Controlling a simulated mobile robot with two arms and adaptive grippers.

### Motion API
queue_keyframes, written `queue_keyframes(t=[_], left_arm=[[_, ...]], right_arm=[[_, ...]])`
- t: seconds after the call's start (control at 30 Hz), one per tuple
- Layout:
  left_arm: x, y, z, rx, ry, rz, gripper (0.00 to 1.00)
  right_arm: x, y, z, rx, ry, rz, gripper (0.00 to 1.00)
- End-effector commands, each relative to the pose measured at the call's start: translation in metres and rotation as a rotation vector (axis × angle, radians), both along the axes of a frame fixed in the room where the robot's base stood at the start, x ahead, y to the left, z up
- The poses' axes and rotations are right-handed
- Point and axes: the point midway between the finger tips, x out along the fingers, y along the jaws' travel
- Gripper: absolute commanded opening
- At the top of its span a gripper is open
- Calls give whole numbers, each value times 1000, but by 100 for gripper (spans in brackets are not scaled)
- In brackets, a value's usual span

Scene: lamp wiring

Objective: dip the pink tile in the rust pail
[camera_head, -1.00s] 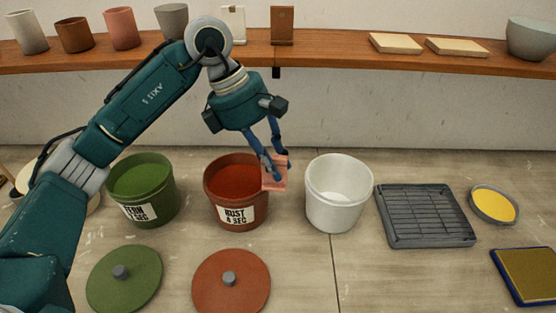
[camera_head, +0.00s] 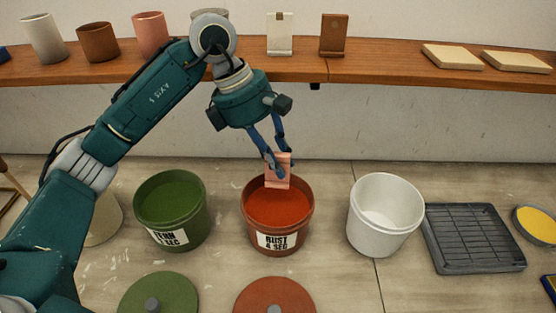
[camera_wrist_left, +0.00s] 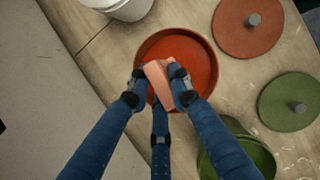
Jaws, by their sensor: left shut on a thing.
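The pink tile (camera_head: 278,171) is upright between the fingers of my left gripper (camera_head: 275,168), which is shut on it. The tile is over the back part of the rust pail (camera_head: 277,226), which is open and full of red-brown glaze. In the left wrist view, the tile (camera_wrist_left: 167,80) overlaps the pail's mouth (camera_wrist_left: 205,60), and the fingers (camera_wrist_left: 160,84) grip it from both sides. Whether the tile's lower edge touches the glaze I cannot tell. My right gripper does not show.
The green fern pail (camera_head: 171,212) stands left of the rust pail, a white pail (camera_head: 385,215) to its right. A grey rack (camera_head: 473,238) lies further right. The green lid (camera_head: 160,297) and rust lid (camera_head: 275,298) lie in front. A wooden shelf (camera_head: 390,70) runs behind.

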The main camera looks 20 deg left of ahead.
Motion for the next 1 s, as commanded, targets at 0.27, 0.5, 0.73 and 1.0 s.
queue_keyframes(t=[0.27, 0.5, 0.73, 1.0], left_arm=[[0, 0, -28, 1, 0, 0, 0], [0, 0, -58, 0, -1, 0, 0], [0, 0, -76, 0, -1, 0, 0], [0, 0, -78, 0, 0, 0, 0]], right_arm=[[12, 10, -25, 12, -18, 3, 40], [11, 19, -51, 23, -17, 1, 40], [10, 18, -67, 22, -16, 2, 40], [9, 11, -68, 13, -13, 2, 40]])
